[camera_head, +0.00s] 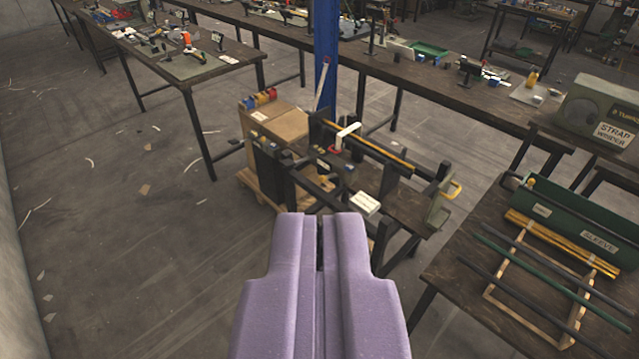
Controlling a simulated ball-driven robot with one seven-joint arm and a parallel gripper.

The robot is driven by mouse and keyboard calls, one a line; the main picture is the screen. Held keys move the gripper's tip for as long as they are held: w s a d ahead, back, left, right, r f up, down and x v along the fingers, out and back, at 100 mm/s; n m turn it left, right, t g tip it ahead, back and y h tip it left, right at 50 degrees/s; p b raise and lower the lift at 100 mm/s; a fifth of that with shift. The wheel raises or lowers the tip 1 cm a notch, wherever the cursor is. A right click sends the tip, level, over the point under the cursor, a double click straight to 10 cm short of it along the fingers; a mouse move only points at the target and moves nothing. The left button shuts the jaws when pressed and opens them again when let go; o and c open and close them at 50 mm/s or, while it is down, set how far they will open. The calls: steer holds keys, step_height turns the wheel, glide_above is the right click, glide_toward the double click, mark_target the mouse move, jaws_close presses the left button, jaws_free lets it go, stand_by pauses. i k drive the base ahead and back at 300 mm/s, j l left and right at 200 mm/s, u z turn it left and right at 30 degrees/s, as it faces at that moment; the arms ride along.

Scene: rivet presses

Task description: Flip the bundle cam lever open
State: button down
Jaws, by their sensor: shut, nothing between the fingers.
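My gripper (320,216) shows at the bottom middle as two purple fingers, shut together with nothing between them. Beyond its tips, apart from it, stands a dark metal stand (405,205) with a yellow-orange bundle of rods (378,149) along its top. A short white lever (347,131) with a red part at its base sits across the bundle; it looks like the cam lever. Its exact angle is too small to tell. The lower front of the stand is partly hidden by my fingers.
Cardboard boxes (283,126) on a pallet stand left of the stand, near a blue post (326,50). A workbench (450,262) with a green sleeve tray (570,222) and rods is at right. Long benches run behind. The floor (120,240) at left is mostly clear.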

mark_target(322, 178)
steer(key=i+j+u, duration=0.1)
steer(key=i+u, duration=0.15)
steer(key=i, duration=2.05)
